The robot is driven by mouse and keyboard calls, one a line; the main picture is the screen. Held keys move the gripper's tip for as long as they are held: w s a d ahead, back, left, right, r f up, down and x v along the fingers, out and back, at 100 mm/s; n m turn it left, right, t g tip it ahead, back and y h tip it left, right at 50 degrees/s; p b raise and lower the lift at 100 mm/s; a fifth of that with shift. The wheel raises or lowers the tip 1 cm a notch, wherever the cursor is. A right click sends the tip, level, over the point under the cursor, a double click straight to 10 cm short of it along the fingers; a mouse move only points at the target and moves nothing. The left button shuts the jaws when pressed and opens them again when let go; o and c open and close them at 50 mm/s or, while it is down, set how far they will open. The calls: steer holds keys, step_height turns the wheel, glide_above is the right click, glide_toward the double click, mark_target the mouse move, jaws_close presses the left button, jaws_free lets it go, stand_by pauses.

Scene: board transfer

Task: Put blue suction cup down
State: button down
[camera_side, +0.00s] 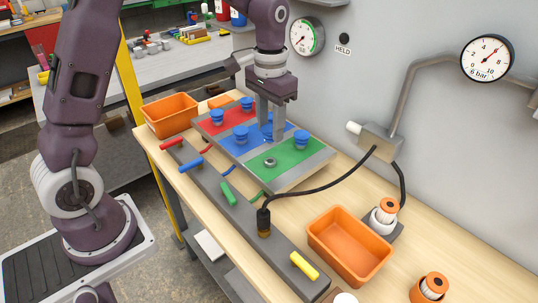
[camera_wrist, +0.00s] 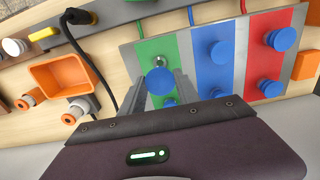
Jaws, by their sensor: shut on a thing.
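My gripper (camera_side: 270,133) points down over the board and is shut on a blue suction cup (camera_wrist: 160,81). In the wrist view (camera_wrist: 162,92) its fingers stand on either side of that cup, with the green panel (camera_wrist: 156,47) behind it. The green panel has a small metal ring (camera_side: 270,162) and another blue cup (camera_side: 301,138). Blue cups stand on the blue panel (camera_wrist: 218,93) and on the red panel (camera_side: 217,117). The fingers partly hide the held cup in the side view. I cannot tell whether its underside touches the board.
A rail (camera_side: 207,181) with red, blue, green and yellow handles runs along the front. An orange bin (camera_side: 349,247) stands at the right, another (camera_side: 170,115) at the left. A black hose (camera_side: 320,183) arches over the bench. A gauge (camera_side: 487,58) hangs on the wall.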

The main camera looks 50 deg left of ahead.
stand_by(0.4)
steer(key=d+f+m, duration=0.1)
steer(key=d+m, duration=0.8)
steer(key=d, duration=0.2)
steer(key=m, duration=0.9)
glide_above(332, 242)
step_height(332, 242, down, 11)
steer(key=shift+f, duration=0.55)
steer(key=shift+f, duration=0.15)
steer(key=c, duration=1.2)
jaws_free()
steer(key=shift+o, duration=0.2)
